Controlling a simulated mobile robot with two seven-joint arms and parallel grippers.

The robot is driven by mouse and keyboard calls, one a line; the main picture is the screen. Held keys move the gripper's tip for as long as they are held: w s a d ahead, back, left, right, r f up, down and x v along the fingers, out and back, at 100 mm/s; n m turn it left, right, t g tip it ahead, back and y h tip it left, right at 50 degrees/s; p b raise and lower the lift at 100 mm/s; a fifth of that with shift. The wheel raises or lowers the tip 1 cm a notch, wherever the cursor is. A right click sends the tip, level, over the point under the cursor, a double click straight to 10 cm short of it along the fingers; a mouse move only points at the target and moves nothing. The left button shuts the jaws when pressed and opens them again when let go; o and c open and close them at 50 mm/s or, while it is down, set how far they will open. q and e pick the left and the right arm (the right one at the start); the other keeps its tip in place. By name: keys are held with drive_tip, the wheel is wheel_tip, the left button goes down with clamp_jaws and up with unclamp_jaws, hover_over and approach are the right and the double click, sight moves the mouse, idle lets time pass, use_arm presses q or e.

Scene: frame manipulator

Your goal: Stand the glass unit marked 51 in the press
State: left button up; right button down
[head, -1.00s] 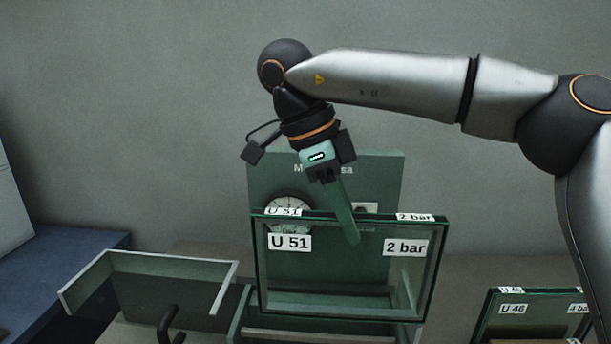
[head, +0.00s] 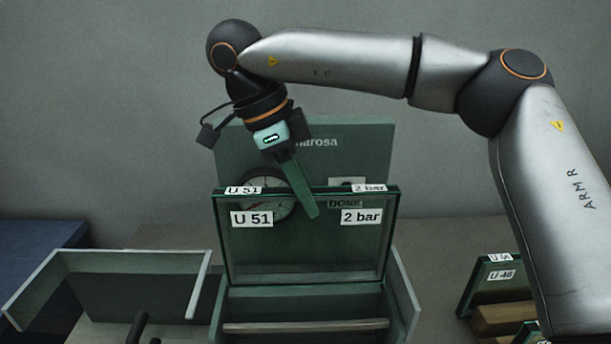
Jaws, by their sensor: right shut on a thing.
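The glass unit marked U 51 and 2 bar (head: 305,245) is a clear pane in a dark green frame, held roughly upright. My right gripper (head: 300,190) is shut on its top edge near the middle, with a green finger in front of the glass. The green press (head: 400,300) stands below and behind, with a tall back plate (head: 360,150) and a round gauge (head: 268,190) partly hidden by the unit. The unit's lower edge shows above the press's front bar (head: 305,326). I cannot tell whether it touches the press. My left gripper is out of view.
A grey-green open frame or guard (head: 195,285) juts out left of the press, with a black handle (head: 138,326) below it. Another unit marked U 46 (head: 495,275) stands in a wooden rack (head: 503,318) at right. A blue surface (head: 40,240) lies at far left.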

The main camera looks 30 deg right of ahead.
wheel_tip(320, 180, down, 4)
drive_tip(key=b, duration=0.4)
hover_over(306, 285)
drive_tip(key=w, duration=0.1)
drive_tip(key=f, duration=0.5)
drive_tip(key=shift+d+f, duration=0.2)
drive_tip(key=shift+d, duration=0.1)
wheel_tip(306, 285, down, 9)
drive_tip(key=b, duration=0.5)
drive_tip(key=shift+f+b, duration=0.15)
drive_tip(key=shift+b, duration=0.25)
drive_tip(key=shift+f, duration=0.5)
drive_tip(key=shift+f+b, duration=0.35)
drive_tip(key=c, duration=0.6)
unclamp_jaws()
drive_tip(key=shift+f, duration=0.1)
